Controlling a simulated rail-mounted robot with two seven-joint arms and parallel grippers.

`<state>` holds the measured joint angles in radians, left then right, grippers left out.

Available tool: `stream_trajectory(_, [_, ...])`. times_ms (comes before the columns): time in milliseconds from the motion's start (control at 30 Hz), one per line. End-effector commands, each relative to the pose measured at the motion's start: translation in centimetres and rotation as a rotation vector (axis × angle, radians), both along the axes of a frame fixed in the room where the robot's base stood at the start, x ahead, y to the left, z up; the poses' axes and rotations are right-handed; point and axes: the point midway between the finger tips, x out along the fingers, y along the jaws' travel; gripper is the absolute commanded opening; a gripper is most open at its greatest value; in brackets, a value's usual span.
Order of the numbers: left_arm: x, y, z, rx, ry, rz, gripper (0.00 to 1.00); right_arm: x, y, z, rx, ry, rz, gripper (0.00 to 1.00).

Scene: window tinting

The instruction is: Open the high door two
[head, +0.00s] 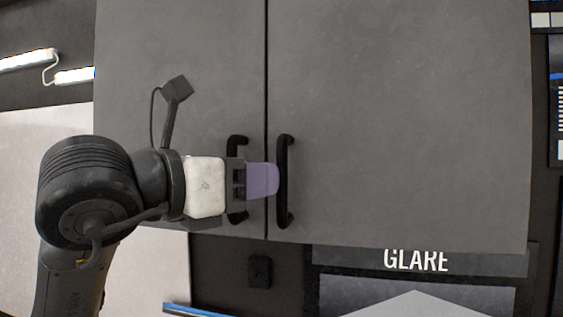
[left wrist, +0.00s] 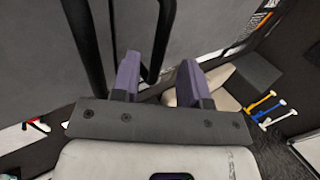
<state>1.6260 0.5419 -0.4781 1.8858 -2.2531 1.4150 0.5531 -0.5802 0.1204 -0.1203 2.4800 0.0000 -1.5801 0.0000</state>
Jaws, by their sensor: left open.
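A grey high cabinet has a left door (head: 190,65) and a right door (head: 400,110), both flush at the seam. Each has a black vertical bar handle beside the seam: the left handle (head: 237,145) is partly hidden behind my gripper, the right handle (head: 283,180) shows whole. My left gripper (head: 263,180) is open, its purple fingertips at the right handle's left side. In the left wrist view the two purple fingers (left wrist: 160,80) stand apart. One black handle (left wrist: 162,40) appears between them and another bar (left wrist: 84,40) lies outside, left. Contact cannot be told. My right gripper is not in view.
Below the cabinet are a dark wall with a black socket box (head: 260,271) and a board marked GLARE (head: 415,261). A pale panel (head: 50,160) stands at left. Several coloured tools (left wrist: 265,105) hang at right in the left wrist view.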

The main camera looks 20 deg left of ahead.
Motion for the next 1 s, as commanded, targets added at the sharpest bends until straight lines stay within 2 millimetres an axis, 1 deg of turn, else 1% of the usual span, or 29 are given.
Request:
stream_trajectory(33, [0.8,-0.4,0.3,0.000,0.004,-0.001,0.41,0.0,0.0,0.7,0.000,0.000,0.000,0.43])
stream_trajectory(100, [1.8,-0.9,0.2,0.000,0.004,-0.002,0.41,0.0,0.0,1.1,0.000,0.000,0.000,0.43])
stream_trajectory(300, [3.8,-1.8,0.1,0.000,0.001,-0.001,0.41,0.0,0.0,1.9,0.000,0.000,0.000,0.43])
stream_trajectory(533, [4.7,-2.3,0.0,-0.001,0.000,-0.001,0.41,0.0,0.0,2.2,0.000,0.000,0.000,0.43])
stream_trajectory(833, [4.8,-2.3,-0.1,0.000,0.000,-0.001,0.41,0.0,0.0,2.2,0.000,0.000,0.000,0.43])
stream_trajectory(1000, [4.8,-2.3,-0.1,0.000,0.000,-0.001,0.25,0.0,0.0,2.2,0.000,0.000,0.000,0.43])
